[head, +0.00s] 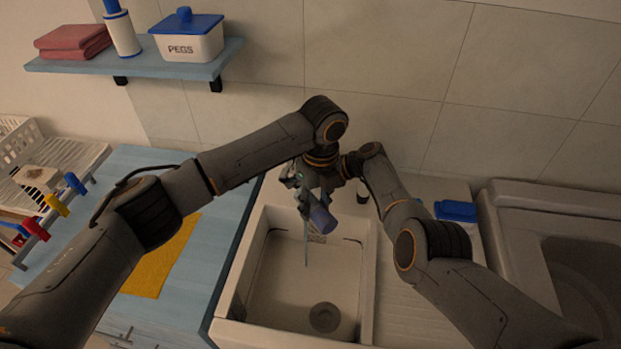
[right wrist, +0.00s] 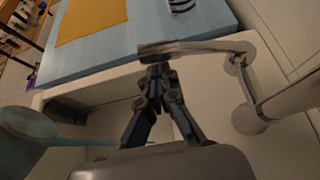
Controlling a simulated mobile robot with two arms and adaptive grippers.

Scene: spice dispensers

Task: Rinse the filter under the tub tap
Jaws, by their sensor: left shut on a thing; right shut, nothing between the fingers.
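The filter, a blue-grey cylinder (head: 322,218), hangs tilted over the back of the white tub (head: 368,290). My left gripper (head: 304,192) is shut on it. A thin bluish water stream (head: 306,245) falls beside the filter; I cannot tell whether it touches it. In the right wrist view the filter (right wrist: 22,125) shows at the left edge, with the stream (right wrist: 110,143) running toward it. My right gripper (right wrist: 158,72) is shut and empty, its fingertips close under the metal tap (right wrist: 200,46); contact is unclear. In the head view my arms hide most of the tap.
The tub has a drain (head: 324,317). A blue counter (head: 215,235) with a yellow cloth (head: 160,262) lies to the left. A washing machine (head: 520,215) stands at the right, beside a blue item (head: 455,210). A shelf (head: 140,68) with a PEGS box (head: 188,40) is above.

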